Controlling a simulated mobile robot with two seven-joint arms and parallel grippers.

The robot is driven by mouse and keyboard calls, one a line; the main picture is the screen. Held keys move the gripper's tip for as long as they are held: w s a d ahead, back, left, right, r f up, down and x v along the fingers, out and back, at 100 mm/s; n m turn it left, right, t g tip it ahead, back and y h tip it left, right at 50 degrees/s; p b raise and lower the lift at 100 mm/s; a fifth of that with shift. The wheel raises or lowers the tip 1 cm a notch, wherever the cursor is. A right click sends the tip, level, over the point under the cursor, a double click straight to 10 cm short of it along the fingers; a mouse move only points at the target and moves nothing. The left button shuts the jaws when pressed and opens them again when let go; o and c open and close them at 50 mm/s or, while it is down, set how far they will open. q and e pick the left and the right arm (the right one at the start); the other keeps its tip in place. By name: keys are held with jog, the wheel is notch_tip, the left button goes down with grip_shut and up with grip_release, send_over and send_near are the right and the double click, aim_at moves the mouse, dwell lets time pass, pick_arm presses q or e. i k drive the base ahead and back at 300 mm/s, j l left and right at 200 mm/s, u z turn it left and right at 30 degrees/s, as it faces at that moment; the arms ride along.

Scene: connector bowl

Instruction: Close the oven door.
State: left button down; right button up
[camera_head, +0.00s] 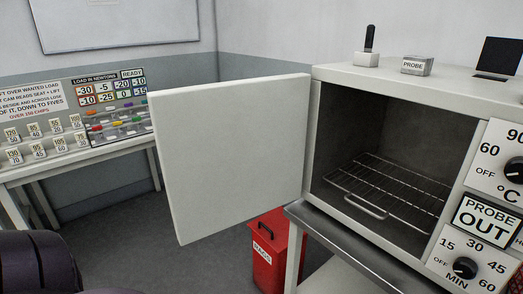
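The oven (393,85) stands at the right on a metal-topped stand, with its dark cavity exposed and a wire rack (392,190) inside. Its white oven door (232,150) is wide open, swung out to the left from the hinge at the cavity's left edge. No handle shows on the face of the door that I see. Neither gripper's fingers are in view.
A red bin (268,262) stands on the floor below the door, beside the stand (340,240). A table with labelled blocks and a sign board (70,100) is at the left. Dials (464,268) line the oven's right side.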

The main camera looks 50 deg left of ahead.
aim_at(231, 153)
jog(key=k+j+z, duration=0.15)
jog(key=j, duration=0.25)
jog(key=j+z, duration=0.15)
jog(key=j, duration=0.3)
jog(key=k+j+z, duration=0.1)
jog(key=j, duration=0.3)
jog(key=k+j+z, duration=0.15)
jog(key=k+j, duration=0.15)
jog(key=j, duration=0.2)
jog(key=k+j, duration=0.15)
jog(key=j, duration=0.25)
jog(key=k+j, duration=0.15)
jog(key=j, duration=0.2)
jog(key=k+j+z, duration=0.1)
jog(key=j, duration=0.25)
jog(key=k+j, duration=0.2)
jog(key=j, duration=0.2)
